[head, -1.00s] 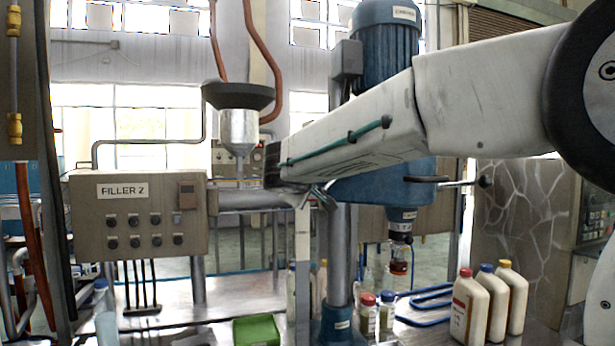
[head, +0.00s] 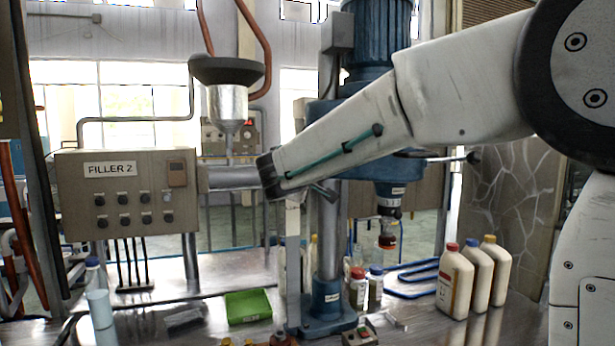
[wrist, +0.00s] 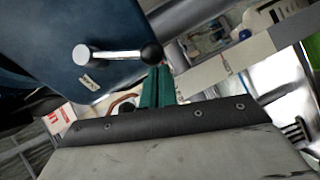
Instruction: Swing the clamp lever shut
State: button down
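The clamp lever (wrist: 115,54) is a silver bar with a black ball knob, mounted on a blue machine body (wrist: 60,40) in the wrist view. A silver bar by the column in the head view may be the same lever, but my arm partly covers it. My gripper (wrist: 160,70) shows green fingers close together with no clear gap and nothing between them. Its fingertips appear just below and beside the black knob; I cannot tell whether they touch it.
The blue drill-like machine stands on a column (head: 328,240) over the metal bench. Three white bottles (head: 456,281), small capped bottles (head: 358,287) and a green tray (head: 248,306) stand on it. A control box (head: 125,205) and a funnel (head: 228,105) are at left.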

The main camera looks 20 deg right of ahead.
jog(key=w+a+v, duration=0.2)
jog(key=a+v, duration=0.1)
jog(key=v, duration=1)
jog(key=s+d+f+m+g+y, duration=0.1)
jog(key=s+d+f+g, duration=0.4)
jog(key=s+f, duration=0.35)
jog(key=s+d+f+m+g+y, duration=0.15)
jog(key=s+d+f+g, duration=0.25)
jog(key=s+f, duration=0.45)
jog(key=s+f+m+g+y, duration=0.1)
jog(key=s+f+m+y, duration=0.1)
jog(key=s, duration=0.7)
jog(key=s+d+f+m+g+y, duration=0.1)
jog(key=s+f+m+g+y, duration=0.1)
jog(key=s, duration=0.7)
jog(key=shift+s+f+m+y, duration=0.25)
jog(key=shift+f+m+y, duration=0.45)
jog(key=shift+m+y, duration=0.35)
